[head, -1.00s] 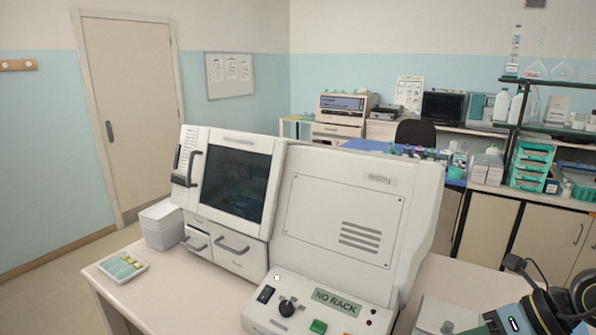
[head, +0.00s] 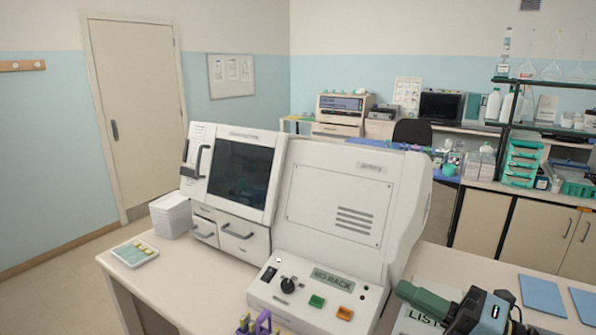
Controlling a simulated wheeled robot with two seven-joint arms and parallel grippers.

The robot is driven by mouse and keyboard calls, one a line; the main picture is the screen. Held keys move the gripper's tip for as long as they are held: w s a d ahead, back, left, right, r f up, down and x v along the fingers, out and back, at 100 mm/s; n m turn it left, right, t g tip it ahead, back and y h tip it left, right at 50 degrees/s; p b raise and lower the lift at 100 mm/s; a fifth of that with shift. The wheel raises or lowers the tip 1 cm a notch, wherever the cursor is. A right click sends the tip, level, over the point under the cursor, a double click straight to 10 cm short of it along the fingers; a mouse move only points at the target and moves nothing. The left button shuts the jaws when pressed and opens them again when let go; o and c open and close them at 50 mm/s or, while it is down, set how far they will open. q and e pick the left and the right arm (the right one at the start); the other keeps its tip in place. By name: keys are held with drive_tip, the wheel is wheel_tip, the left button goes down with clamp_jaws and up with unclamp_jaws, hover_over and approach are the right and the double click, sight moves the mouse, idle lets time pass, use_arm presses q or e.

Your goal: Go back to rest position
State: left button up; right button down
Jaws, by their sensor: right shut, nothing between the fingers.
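My right gripper (head: 408,291) is in the lower right of the head view, with its arm coming in from the bottom right. It points left, and its dark green fingers are shut and empty. It is in front of the white staining machine (head: 335,215), right of the control panel with the "NO RACK" label. A white item marked "LISTS" (head: 414,319) shows partly beneath it. My left gripper is not in view.
A purple rack (head: 262,325) is cut off at the bottom edge. Blue sheets (head: 541,296) lie on the bench at right. A back counter (head: 479,217) holds lab equipment.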

drive_tip(key=s+d+f+m+t+h, duration=0.1)
drive_tip(key=d+f+m+h, duration=0.55)
drive_tip(key=m, duration=0.65)
drive_tip(key=s+d+f+m+t+h, duration=0.15)
drive_tip(key=d+f+m+h, duration=0.25)
drive_tip(key=f+m+h, duration=0.55)
drive_tip(key=s+a+f+m+g, duration=0.35)
drive_tip(key=s+f+g, duration=0.25)
drive_tip(key=s, duration=0.3)
drive_tip(key=s+a+f+m+g, duration=0.2)
drive_tip(key=s+f+m+g, duration=0.3)
drive_tip(key=s, duration=0.4)
wheel_tip(320, 180, down, 32)
drive_tip(key=s+n+g+b, duration=0.1)
drive_tip(key=n+g+b, duration=0.1)
drive_tip(key=b, duration=0.6)
use_arm(q)
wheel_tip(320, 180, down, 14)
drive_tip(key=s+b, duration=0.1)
drive_tip(key=b, duration=0.5)
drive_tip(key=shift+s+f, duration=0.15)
use_arm(e)
drive_tip(key=s+d+f, duration=0.1)
drive_tip(key=s+f, duration=0.7)
drive_tip(key=f, duration=0.3)
drive_tip(key=s+d+f, duration=0.2)
drive_tip(key=s+f, duration=0.6)
drive_tip(key=f, duration=0.2)
drive_tip(key=shift+s+f+g, duration=0.3)
drive_tip(key=shift+f+g, duration=0.05)
